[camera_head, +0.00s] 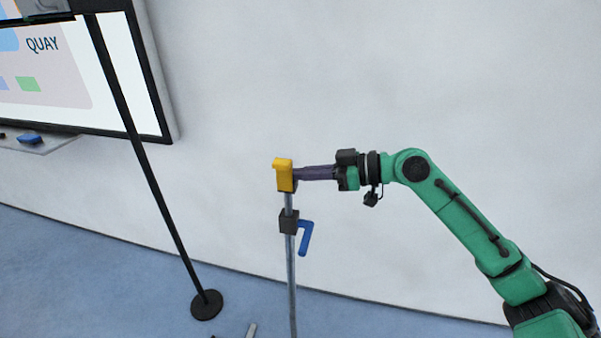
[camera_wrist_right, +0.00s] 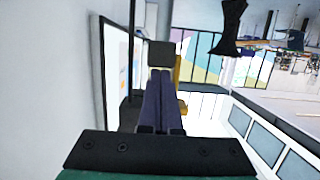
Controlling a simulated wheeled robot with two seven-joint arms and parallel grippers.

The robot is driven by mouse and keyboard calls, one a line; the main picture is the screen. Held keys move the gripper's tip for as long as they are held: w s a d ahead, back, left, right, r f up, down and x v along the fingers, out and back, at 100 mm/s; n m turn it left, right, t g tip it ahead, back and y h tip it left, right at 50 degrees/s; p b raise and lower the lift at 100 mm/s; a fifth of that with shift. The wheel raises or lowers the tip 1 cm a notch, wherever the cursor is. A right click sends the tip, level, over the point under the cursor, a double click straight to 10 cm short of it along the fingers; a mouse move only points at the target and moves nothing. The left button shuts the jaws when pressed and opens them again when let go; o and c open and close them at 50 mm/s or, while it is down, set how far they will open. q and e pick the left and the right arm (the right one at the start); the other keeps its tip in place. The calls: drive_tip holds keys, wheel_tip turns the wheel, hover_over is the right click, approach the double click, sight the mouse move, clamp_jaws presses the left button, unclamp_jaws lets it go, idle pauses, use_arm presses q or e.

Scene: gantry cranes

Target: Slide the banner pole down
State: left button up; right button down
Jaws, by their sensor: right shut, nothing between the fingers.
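The grey banner pole (camera_head: 291,262) stands upright in the middle of the head view. A yellow piece (camera_head: 283,172) caps its top. Below the cap sits a dark collar (camera_head: 288,221) with a blue lever (camera_head: 305,238) hanging down at its right side. My right gripper (camera_head: 299,174) comes in level from the right, its purple fingers shut, with the tips at the right side of the yellow piece. Whether they touch it I cannot tell. In the right wrist view, the closed fingers (camera_wrist_right: 163,100) point ahead, with yellow showing just beside them. My left gripper is not in view.
A white wall (camera_head: 420,80) runs close behind the pole. At the left, a black stand (camera_head: 160,195) with a round foot rises in front of a black-framed board (camera_head: 110,60). A ledge (camera_head: 45,143) holds a blue item. Blue floor is open at lower left.

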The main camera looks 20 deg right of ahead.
sight(289, 216)
wheel_tip(289, 216, down, 10)
drive_tip(key=b, duration=0.7)
drive_tip(key=shift+r, duration=0.5)
